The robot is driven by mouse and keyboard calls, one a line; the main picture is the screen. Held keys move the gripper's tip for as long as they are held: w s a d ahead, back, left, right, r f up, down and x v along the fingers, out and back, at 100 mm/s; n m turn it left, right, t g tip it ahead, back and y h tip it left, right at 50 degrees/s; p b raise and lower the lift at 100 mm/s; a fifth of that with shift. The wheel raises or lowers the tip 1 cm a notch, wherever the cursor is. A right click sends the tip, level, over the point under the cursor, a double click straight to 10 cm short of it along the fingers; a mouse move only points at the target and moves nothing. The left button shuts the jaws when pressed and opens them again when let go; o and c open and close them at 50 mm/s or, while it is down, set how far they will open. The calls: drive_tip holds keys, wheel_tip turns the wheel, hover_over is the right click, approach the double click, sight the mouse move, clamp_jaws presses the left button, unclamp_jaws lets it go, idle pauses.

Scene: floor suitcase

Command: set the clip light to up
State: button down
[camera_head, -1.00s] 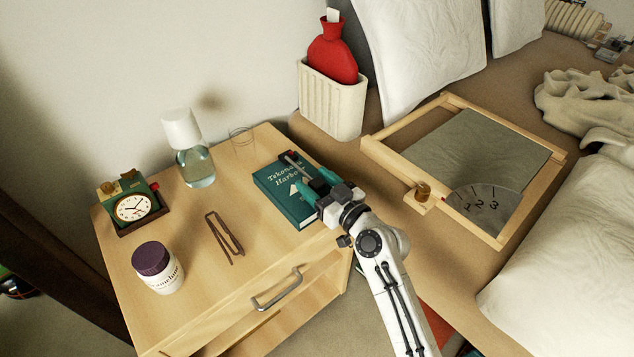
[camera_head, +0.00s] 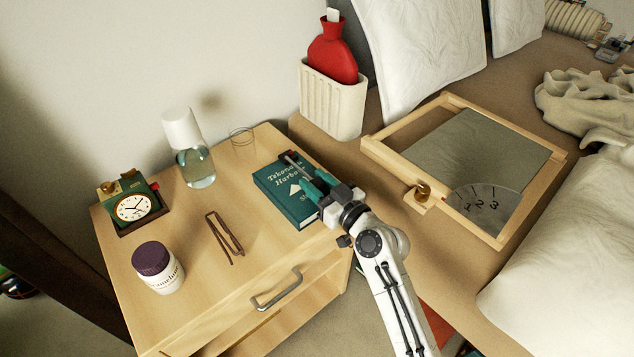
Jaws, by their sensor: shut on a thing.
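The teal book (camera_head: 283,196) lies on the bedside table with its white lettering up. The clip light (camera_head: 291,158) is at the book's far right edge; I see its dark clip with a red part and a thin grey stalk running toward my gripper. My gripper (camera_head: 313,181) has teal fingers and is over the right side of the book, shut on the stalk end of the clip light. The light's head is mostly hidden by the fingers, so its exact tilt is hard to tell.
On the table (camera_head: 190,252) stand a clock (camera_head: 132,207), a purple-lidded jar (camera_head: 157,267), a white-capped bottle (camera_head: 190,150), a clear glass (camera_head: 242,137) and a brown bent-wire object (camera_head: 224,237). A wooden frame (camera_head: 375,150) lies right of my arm. A red hot-water bottle (camera_head: 333,55) stands behind in a ribbed holder (camera_head: 333,100).

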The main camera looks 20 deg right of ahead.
sight(309, 177)
drive_tip(key=shift+r, duration=0.1)
